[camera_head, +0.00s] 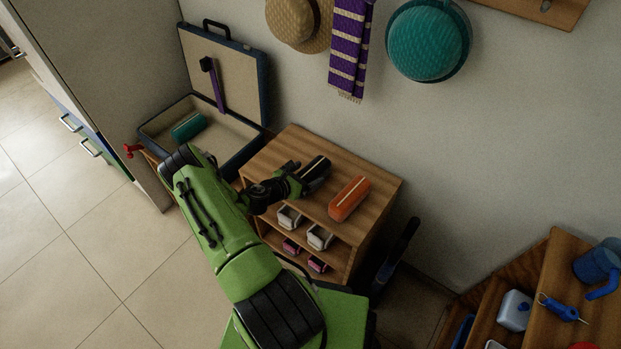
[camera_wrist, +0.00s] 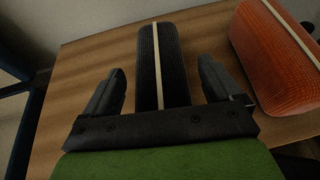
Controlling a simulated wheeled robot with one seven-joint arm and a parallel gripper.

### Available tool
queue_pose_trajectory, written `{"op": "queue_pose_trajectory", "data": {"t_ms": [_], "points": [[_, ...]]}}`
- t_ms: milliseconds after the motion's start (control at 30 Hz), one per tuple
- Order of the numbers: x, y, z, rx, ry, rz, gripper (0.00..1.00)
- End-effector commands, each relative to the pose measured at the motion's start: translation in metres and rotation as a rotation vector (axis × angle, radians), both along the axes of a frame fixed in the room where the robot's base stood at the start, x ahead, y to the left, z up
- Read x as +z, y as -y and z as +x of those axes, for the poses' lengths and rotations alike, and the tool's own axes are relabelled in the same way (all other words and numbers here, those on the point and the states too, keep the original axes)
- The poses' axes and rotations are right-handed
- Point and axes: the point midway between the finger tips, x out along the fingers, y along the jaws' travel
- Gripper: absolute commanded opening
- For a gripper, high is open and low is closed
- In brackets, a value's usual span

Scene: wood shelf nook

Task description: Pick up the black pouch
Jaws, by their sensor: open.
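The black pouch (camera_wrist: 159,55) lies on the wooden shelf top, with a pale strip running along its length. In the wrist view my gripper (camera_wrist: 161,85) is open, with one finger on each side of the pouch's near end and a gap showing on both sides. In the head view the pouch (camera_head: 316,168) shows at the end of my gripper (camera_head: 302,178), which partly hides it. The near end of the pouch is hidden behind the gripper's palm in the wrist view.
An orange pouch (camera_head: 349,198) lies to the right on the same shelf top (camera_head: 290,143). An open suitcase (camera_head: 262,95) with a teal pouch (camera_head: 187,126) inside stands at the left. Shoes (camera_head: 319,237) sit in the shelf below. A wall stands behind.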

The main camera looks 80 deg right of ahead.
Motion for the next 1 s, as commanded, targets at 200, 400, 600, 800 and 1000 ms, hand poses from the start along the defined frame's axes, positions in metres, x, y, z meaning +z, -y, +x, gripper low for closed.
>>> {"op": "queue_pose_trajectory", "data": {"t_ms": [200, 400, 600, 800, 1000], "points": [[0.001, 0.000, 0.000, 0.000, 0.000, 0.000, 0.78], [0.001, -0.001, 0.000, 0.000, 0.000, 0.000, 0.47], [0.002, 0.000, 0.000, 0.000, 0.000, -0.001, 0.30], [0.013, 0.000, 0.001, 0.000, -0.001, -0.002, 0.30], [0.066, 0.000, 0.001, 0.000, 0.001, -0.004, 0.30]]}}
